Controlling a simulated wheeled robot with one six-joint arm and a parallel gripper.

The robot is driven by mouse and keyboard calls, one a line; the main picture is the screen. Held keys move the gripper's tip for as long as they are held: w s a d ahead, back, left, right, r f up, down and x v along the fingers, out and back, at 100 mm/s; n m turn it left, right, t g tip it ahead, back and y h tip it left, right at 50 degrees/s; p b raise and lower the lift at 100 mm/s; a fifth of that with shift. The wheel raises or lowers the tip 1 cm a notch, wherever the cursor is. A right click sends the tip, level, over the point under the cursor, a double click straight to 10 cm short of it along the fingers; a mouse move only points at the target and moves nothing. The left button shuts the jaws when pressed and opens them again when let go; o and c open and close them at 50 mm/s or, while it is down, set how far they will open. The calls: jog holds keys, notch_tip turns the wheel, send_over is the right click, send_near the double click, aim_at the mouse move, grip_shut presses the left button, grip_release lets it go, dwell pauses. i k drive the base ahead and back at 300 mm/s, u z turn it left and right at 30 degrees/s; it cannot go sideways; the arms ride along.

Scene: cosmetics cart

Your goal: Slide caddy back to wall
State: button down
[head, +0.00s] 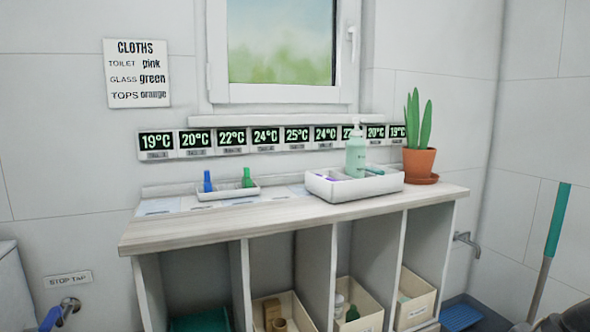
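The caddy appears to be the white open box (345,192) on the right half of the wooden counter top (290,214) in the head view. It stands upright, slightly angled to the picture, with its front side near the counter's front edge. A green pump bottle (355,157) stands in it, with small purple and teal items low inside. The gap behind the caddy is partly hidden by the caddy and bottle. My gripper is not recognizable in this view.
A potted cactus (418,163) on a saucer stands just right of the caddy. A small white tray (228,193) with blue and green bottles lies to the left. Temperature displays (265,138) line the wall behind. Bins sit in the compartments below.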

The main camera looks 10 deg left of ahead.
aim_at(349, 189)
jog(key=u, duration=0.5)
jog(key=i, duration=0.7)
jog(key=u, duration=0.3)
